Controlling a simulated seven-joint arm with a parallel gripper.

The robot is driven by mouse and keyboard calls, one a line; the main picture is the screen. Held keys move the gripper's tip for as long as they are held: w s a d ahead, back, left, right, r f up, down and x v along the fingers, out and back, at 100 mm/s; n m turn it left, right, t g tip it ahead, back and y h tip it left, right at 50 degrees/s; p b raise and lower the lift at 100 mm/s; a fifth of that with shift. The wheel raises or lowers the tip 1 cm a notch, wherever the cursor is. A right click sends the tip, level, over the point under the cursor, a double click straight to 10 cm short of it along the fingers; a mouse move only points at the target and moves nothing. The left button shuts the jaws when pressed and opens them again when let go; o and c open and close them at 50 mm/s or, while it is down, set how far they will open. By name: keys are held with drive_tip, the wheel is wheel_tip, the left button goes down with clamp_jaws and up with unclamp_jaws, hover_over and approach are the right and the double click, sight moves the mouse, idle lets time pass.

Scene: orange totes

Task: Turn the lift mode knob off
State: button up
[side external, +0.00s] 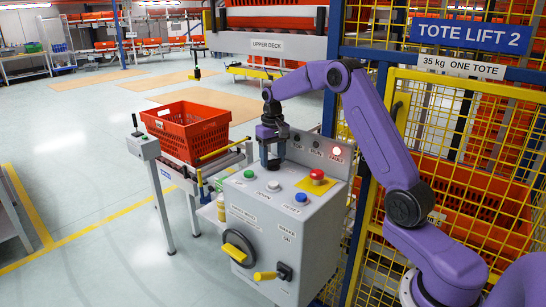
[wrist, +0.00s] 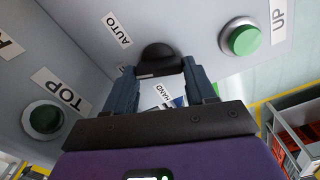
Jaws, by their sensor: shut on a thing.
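A grey control box (side external: 255,240) stands in the middle of the side view. My gripper (side external: 270,166) points straight down at its sloped top face, behind the buttons. In the wrist view my gripper (wrist: 165,75) has its two fingers on either side of a black knob (wrist: 158,52) and is shut on it. An AUTO label (wrist: 117,28) is to the knob's upper left, and a HAND label (wrist: 163,94) shows between the fingers. The knob's pointer direction cannot be told.
The front has a large yellow-handled rotary (side external: 237,250). An orange tote (side external: 190,130) sits behind.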

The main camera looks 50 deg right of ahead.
drive_tip(key=shift+a+n, duration=0.1)
drive_tip(key=shift+n, duration=1.6)
drive_tip(key=o, duration=1)
drive_tip(key=shift+o, duration=0.2)
drive_tip(key=shift+r, duration=0.1)
wheel_tip(320, 180, up, 17)
drive_tip(key=shift+r, duration=0.15)
